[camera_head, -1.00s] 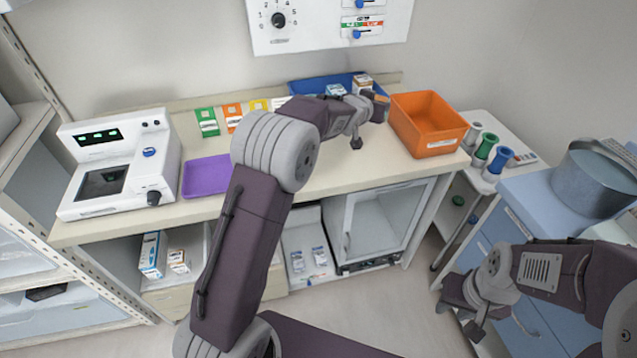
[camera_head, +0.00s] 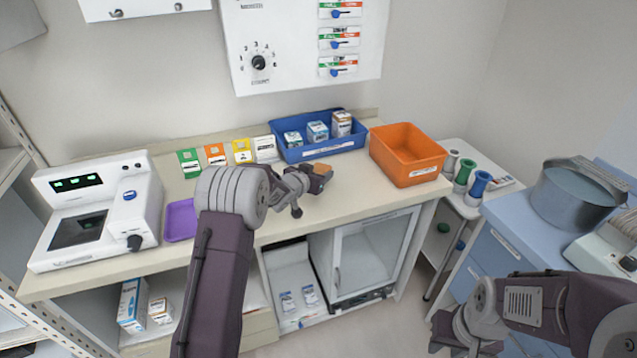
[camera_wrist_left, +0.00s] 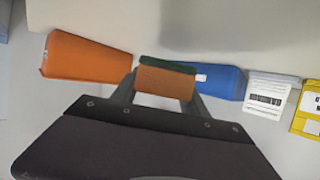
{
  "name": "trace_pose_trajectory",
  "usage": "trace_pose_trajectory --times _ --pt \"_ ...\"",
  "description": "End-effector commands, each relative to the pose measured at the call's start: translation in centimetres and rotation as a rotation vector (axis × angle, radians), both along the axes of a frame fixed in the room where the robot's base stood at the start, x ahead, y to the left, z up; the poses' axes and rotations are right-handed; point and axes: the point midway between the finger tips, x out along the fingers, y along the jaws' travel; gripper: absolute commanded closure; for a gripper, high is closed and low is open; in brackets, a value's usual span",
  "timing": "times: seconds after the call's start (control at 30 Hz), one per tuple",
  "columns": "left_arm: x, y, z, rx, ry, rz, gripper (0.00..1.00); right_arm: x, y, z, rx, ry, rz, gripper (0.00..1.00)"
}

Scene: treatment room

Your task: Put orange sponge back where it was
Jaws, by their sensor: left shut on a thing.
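The orange sponge (camera_head: 322,171) is held between the fingertips of my left gripper (camera_head: 310,182), which is shut on it above the bench, in front of the blue bin. In the left wrist view the sponge (camera_wrist_left: 165,82) shows an orange face with a dark green layer along its upper edge, between the two fingers. My right gripper (camera_head: 455,338) is low at the right, partly cut off by the lower picture edge; its finger opening is unclear.
The blue bin (camera_head: 318,152) holds several small boxes. An orange bin (camera_head: 410,177) stands right of it. Coloured cards, a purple tray (camera_head: 181,220) and a white device (camera_head: 98,210) are at left. The bench front (camera_head: 340,205) near the gripper is clear.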

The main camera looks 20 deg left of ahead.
Motion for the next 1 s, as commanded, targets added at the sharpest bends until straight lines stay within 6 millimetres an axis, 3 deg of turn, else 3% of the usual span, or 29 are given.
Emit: trace_pose_trajectory --times 0.1,0.33,0.57,1.0 --pt "0.0 0.0 -0.5 -0.001 0.001 0.0 0.81 0.0 0.0 -0.2 0.0 0.0 0.0 0.68" --pt "0.0 0.0 -4.2 -0.001 0.003 0.001 0.81 0.0 0.0 -0.8 0.0 0.0 0.0 0.68" --pt "0.0 0.0 -4.1 0.0 0.0 0.0 0.81 0.0 0.0 -0.8 0.0 0.0 0.0 0.68" --pt "-0.2 -0.1 -5.8 0.0 0.01 0.0 0.81 0.0 0.0 -1.7 0.0 0.0 0.0 0.68"
